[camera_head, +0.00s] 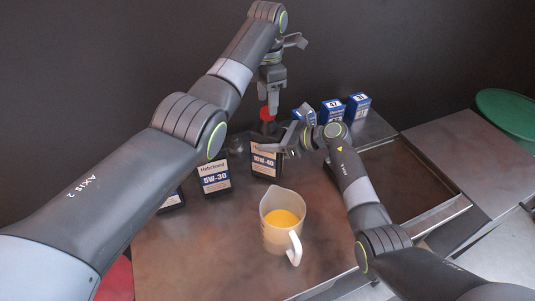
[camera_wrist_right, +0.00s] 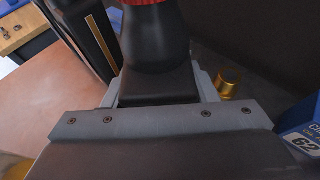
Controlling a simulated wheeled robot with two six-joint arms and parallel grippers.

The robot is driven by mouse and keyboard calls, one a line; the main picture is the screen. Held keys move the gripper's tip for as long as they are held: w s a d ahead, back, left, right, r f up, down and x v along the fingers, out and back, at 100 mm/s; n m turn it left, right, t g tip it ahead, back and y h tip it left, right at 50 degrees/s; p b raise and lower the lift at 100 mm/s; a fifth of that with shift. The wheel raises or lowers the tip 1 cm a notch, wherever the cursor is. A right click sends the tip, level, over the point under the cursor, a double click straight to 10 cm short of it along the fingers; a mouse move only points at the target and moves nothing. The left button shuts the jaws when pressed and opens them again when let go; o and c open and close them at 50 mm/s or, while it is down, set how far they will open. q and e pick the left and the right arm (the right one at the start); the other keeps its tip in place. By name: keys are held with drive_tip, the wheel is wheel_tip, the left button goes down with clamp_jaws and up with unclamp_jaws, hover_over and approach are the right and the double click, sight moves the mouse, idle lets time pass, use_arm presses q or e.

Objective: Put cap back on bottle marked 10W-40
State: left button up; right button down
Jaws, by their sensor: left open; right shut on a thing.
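The black bottle marked 10W-40 (camera_head: 265,161) stands upright on the metal table. Its dark neck shows in the right wrist view (camera_wrist_right: 155,42). A red cap (camera_head: 267,113) is at the top of the bottle, and its ribbed lower edge shows over the neck in the right wrist view (camera_wrist_right: 145,2); I cannot tell if it is threaded on. My left gripper (camera_head: 268,104) points down, open, with its fingertips at the cap. My right gripper (camera_head: 287,139) is shut on the bottle's upper body from the right, partly hiding it.
The 5W-30 bottle (camera_head: 215,178) stands to the left, another bottle (camera_head: 172,200) beyond it. A jug of yellow liquid (camera_head: 281,222) stands in front. Blue-and-white boxes (camera_head: 333,111) stand behind right, and an open tray (camera_head: 448,211) lies right. A small golden cylinder (camera_wrist_right: 228,82) stands near the bottle.

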use_arm(q)
drive_tip(key=shift+f, duration=1.55)
drive_tip(key=c, duration=1)
